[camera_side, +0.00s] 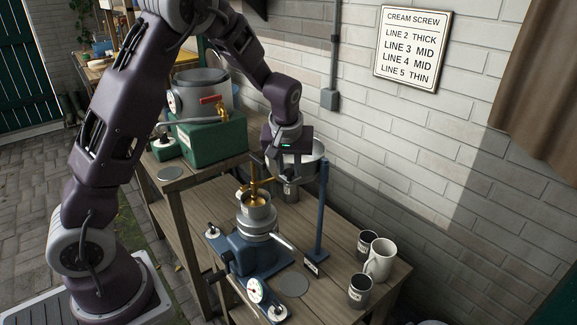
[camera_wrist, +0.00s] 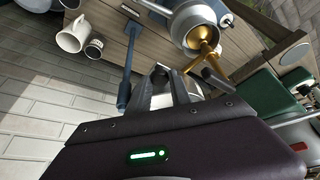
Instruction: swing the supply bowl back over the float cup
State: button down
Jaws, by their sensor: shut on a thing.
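The silver supply bowl (camera_side: 309,151) is partly hidden behind my gripper (camera_side: 285,162), beside the top of a blue post (camera_side: 322,215). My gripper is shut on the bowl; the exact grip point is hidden. In the side view the bowl is up and to the right of the float cup, not over it. The float cup (camera_side: 257,217) is a small metal cup with brass fittings (camera_side: 254,182) above it, on a blue base (camera_side: 248,257). In the wrist view, my gripper's fingers (camera_wrist: 168,88) are close together, and the float cup (camera_wrist: 190,20) shows beyond them.
A dark mug (camera_side: 360,291), a white mug (camera_side: 380,260) and another dark mug (camera_side: 367,242) stand at the bench's right end. A green box (camera_side: 213,140) with a large vat (camera_side: 205,92) is behind left.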

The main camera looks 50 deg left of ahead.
jog(key=shift+d, duration=0.15)
jog(key=c, duration=1.2)
grip_release()
jog(key=v, duration=0.7)
jog(key=shift+r, duration=0.1)
jog(key=s+d+r+m+t+h, duration=0.1)
jog(key=s+d+r+m+h, duration=0.2)
jog(key=s, duration=0.5)
jog(key=s+d+r+m+t, duration=0.1)
jog(key=s+d+r+m, duration=0.1)
jog(key=s+d+r, duration=0.5)
jog(key=s+m, duration=0.1)
jog(key=s, duration=0.3)
jog(key=s+f+m, duration=0.1)
jog(key=s, duration=0.3)
jog(key=s+d+f+m, duration=0.1)
jog(key=s+m, duration=0.1)
jog(key=s, duration=0.2)
jog(key=shift+s+d+f, duration=0.1)
jog(key=shift+f, duration=0.15)
